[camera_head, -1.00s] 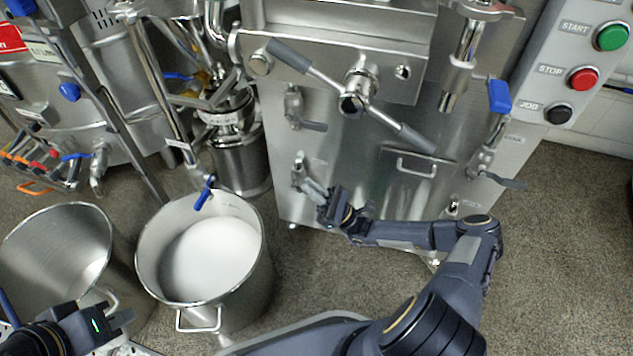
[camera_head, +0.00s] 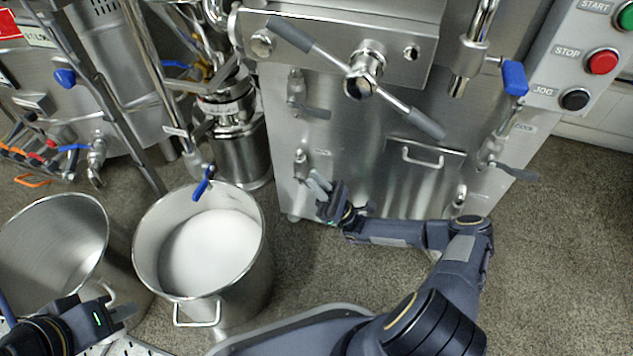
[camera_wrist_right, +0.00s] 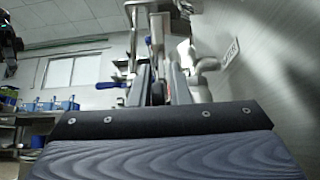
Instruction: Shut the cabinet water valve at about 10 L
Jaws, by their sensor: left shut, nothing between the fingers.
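The steel cabinet (camera_head: 370,125) fills the middle of the head view. On its lower left front is a small valve (camera_head: 301,166) with a grey lever; its label is too small to read. My right gripper (camera_head: 322,200) is at this lever's end. In the right wrist view two fingers (camera_wrist_right: 162,88) stand a narrow gap apart beside metal valve parts (camera_wrist_right: 205,66); whether they grip the lever is unclear. My left gripper (camera_head: 128,312) is shut and empty at the lower left, away from the cabinet. I see no readable litre figure.
A steel pot (camera_head: 152,285) with white contents stands left of the cabinet, another steel pot (camera_head: 20,225) further left. Another grey-levered valve (camera_head: 296,95) sits above. A long crossbar handle (camera_head: 405,108) sticks out higher up. Carpet (camera_head: 560,260) is free at right.

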